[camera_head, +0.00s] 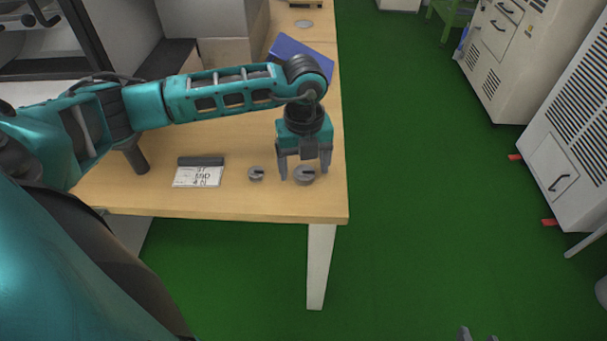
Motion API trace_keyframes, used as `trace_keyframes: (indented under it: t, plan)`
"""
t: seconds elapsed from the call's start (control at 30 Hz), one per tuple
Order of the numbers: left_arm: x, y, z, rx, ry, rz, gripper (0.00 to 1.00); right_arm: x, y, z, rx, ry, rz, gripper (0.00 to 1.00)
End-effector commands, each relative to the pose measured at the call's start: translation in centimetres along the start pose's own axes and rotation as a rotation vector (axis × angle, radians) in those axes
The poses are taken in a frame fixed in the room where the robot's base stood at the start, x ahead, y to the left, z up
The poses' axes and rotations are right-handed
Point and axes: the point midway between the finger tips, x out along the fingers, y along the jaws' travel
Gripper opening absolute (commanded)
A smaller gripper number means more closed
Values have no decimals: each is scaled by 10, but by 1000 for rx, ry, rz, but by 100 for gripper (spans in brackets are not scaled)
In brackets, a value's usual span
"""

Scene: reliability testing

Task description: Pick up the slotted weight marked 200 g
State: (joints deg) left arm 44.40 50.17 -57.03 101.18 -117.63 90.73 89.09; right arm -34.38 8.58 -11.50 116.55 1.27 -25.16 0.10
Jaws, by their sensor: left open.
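Two grey slotted weights lie on the wooden table (232,205) near its front right corner: a smaller weight (256,174) and a larger weight (304,177). Their gram markings are too small to read. My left gripper (304,175) points down with its fingers open, one on each side of the larger weight in the picture. I cannot tell whether the fingers touch it. The smaller weight is left of the gripper, outside the fingers. Dark tips at the bottom edge may be my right gripper (476,335); the rest of it is out of frame.
A white card (198,178) with black lettering and a dark bar (201,161) lie left of the weights. A blue object (300,53) lies behind my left arm. A round grey disc (303,23) is farther back. Green floor (420,200) is open at right, before the cabinets (565,160).

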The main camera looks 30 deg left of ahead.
Motion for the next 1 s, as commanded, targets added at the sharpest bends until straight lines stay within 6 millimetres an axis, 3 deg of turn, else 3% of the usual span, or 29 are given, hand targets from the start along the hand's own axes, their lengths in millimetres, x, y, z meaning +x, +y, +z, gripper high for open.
trace_keyframes:
  t: [0.27, 1.0]
  plan:
    - [7, 0, 0, 1, -1, -3, 78, 1, -2, -1, -1, 0, -5, 43]
    - [6, 0, 0, 0, -2, -3, 10, 0, 0, 1, 1, -2, 0, 43]
